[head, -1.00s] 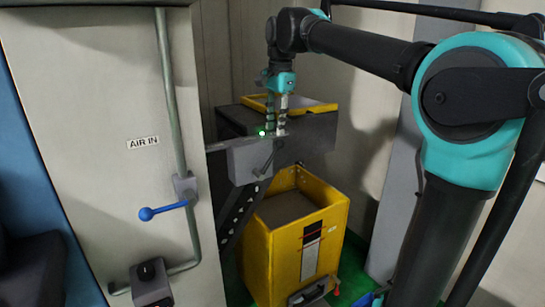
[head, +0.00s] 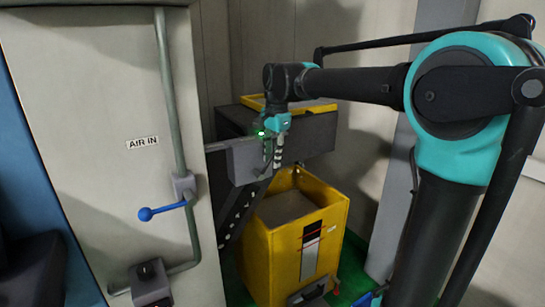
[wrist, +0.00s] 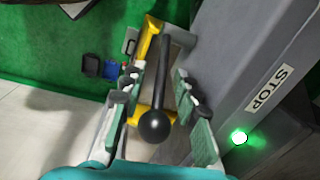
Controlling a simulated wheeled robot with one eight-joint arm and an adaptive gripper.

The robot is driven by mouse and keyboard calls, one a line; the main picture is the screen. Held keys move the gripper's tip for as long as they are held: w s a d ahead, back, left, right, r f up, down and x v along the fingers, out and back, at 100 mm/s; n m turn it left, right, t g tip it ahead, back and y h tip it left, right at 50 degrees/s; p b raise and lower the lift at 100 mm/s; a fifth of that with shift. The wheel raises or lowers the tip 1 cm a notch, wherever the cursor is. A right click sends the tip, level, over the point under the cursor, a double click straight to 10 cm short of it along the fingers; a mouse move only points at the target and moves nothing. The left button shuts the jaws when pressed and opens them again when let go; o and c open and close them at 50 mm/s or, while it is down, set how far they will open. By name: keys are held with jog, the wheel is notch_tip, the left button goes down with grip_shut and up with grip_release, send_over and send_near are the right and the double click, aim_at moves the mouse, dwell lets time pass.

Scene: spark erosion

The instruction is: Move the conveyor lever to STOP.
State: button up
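The conveyor lever (wrist: 156,90) is a black rod with a round black knob, in the middle of the wrist view. My gripper (wrist: 160,100) is open, with one finger on each side of the lever and visible gaps between. In the head view, my gripper (head: 272,165) points down at the front of the grey control box (head: 242,162) and hides most of the lever. A STOP label (wrist: 267,88) is on the grey box to the right of the lever in the wrist view. A green lamp (wrist: 239,137) glows beside the label.
A yellow bin (head: 300,245) stands below the conveyor on the green floor. A dark box with a yellow rim (head: 310,135) is behind my gripper. At left, a white panel (head: 90,120) carries a pipe and a blue-handled AIR IN valve (head: 160,211).

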grip_shut()
dwell(0.3)
jog(key=shift+s+a+r+t+h, duration=0.3)
jog(key=shift+s+a+t+h, duration=0.25)
jog(key=shift+h, duration=0.25)
jog(key=shift+s+a+r+t+h, duration=0.25)
jog(key=shift+a+t+h, duration=0.2)
jog(key=shift+t+h, duration=0.25)
jog(key=shift+s+a+r+t+h, duration=0.1)
jog(key=shift+s+a+t+h, duration=0.1)
jog(key=shift+a+t+h, duration=0.45)
jog(key=shift+d, duration=0.25)
grip_release()
jog(key=shift+r, duration=0.1)
jog(key=v, duration=0.7)
jog(key=shift+a+r, duration=0.2)
